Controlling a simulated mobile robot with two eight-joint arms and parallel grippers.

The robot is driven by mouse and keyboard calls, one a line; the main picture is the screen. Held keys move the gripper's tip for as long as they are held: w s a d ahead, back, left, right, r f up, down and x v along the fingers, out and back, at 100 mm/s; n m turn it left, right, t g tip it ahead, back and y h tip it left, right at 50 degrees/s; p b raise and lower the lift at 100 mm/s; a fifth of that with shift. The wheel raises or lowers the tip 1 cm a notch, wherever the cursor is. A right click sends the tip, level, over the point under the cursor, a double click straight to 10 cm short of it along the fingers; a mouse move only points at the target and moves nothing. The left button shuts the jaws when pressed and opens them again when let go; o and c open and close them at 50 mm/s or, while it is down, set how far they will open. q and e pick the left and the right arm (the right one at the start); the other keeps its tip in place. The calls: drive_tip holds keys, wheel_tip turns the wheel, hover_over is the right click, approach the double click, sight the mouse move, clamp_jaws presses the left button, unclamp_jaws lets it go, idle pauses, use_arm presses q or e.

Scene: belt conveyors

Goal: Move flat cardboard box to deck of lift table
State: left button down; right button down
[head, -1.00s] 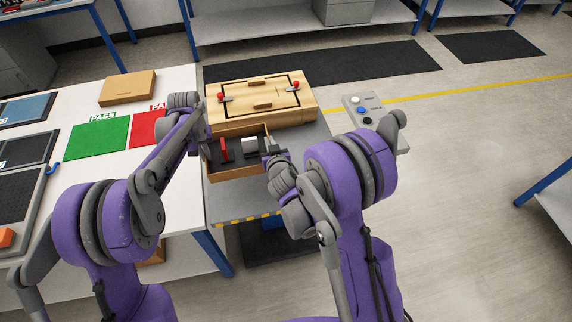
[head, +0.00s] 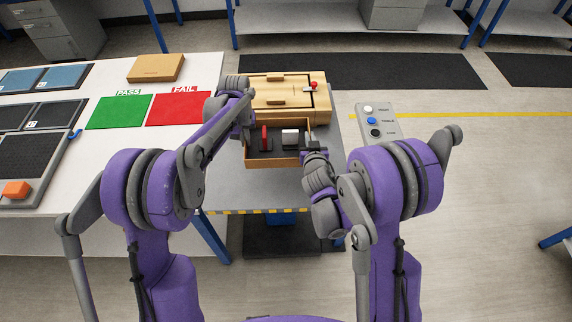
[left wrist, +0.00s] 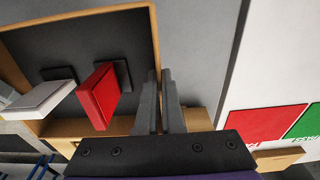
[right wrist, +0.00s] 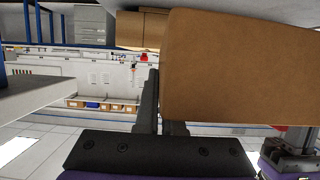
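A closed flat cardboard box (head: 155,68) lies at the back of the white table. An open, shallow cardboard-coloured box (head: 262,162) with a dark lining holds a red part and a white part. It is over the grey deck (head: 262,190) of the lift table; whether it rests there is unclear. My left gripper (left wrist: 161,100) looks closed on its side wall. My right gripper (right wrist: 160,105) is at its opposite side, its fingers close around the edge of a brown board-like wall (right wrist: 240,70). In the head view, both grippers are largely hidden by my arms.
A wooden case (head: 285,92) with a red knob sits on the deck behind the open box. A button panel (head: 375,121) stands at right. Green PASS (head: 118,111) and red FAIL (head: 178,108) mats lie on the white table (head: 110,190).

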use_arm(q)
drive_tip(key=shift+a, duration=0.25)
use_arm(e)
drive_tip(key=shift+a, duration=0.25)
use_arm(q)
drive_tip(key=shift+f, duration=0.1)
